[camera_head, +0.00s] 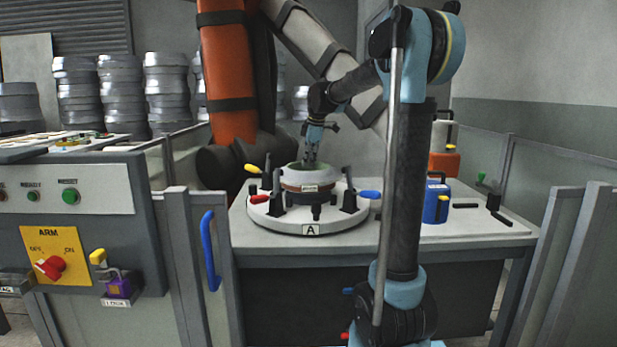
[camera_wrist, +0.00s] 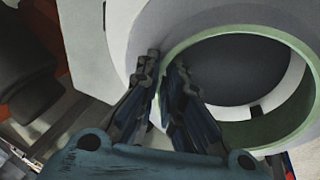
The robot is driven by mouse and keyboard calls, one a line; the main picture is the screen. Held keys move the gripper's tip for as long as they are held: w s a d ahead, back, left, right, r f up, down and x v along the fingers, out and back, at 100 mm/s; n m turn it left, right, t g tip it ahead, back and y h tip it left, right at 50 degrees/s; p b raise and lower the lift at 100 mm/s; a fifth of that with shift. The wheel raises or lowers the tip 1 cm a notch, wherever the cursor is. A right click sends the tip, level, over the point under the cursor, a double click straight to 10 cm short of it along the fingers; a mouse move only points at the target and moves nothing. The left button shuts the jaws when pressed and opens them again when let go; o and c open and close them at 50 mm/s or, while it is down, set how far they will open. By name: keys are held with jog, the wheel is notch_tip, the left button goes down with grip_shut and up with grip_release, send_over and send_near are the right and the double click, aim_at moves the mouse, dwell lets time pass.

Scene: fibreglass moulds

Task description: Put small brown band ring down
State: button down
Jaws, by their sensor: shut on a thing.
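The small brown band ring (camera_head: 305,187) is a round grey piece with a brown band around its side and a pale green rim. It is at the middle of the round turntable (camera_head: 335,217) marked A. In the wrist view its green rim (camera_wrist: 288,128) fills the right side, with an open middle. My gripper (camera_head: 310,163) comes down from above. In the wrist view my gripper (camera_wrist: 162,70) has one finger on each side of the ring's left wall, shut on it. Whether the ring touches the turntable is hard to tell.
Black upright clamps with a yellow handle (camera_head: 253,169), a red handle (camera_head: 259,199) and a blue handle (camera_head: 369,194) surround the ring. A blue container (camera_head: 436,203) and an orange one (camera_head: 444,165) stand on the bench at right. Bare bench lies at its front right.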

jog(key=shift+f, duration=2.3)
jog(key=c, duration=1.8)
grip_release()
jog(key=shift+o, duration=0.2)
jog(key=v, duration=1.2)
jog(key=shift+s, duration=0.1)
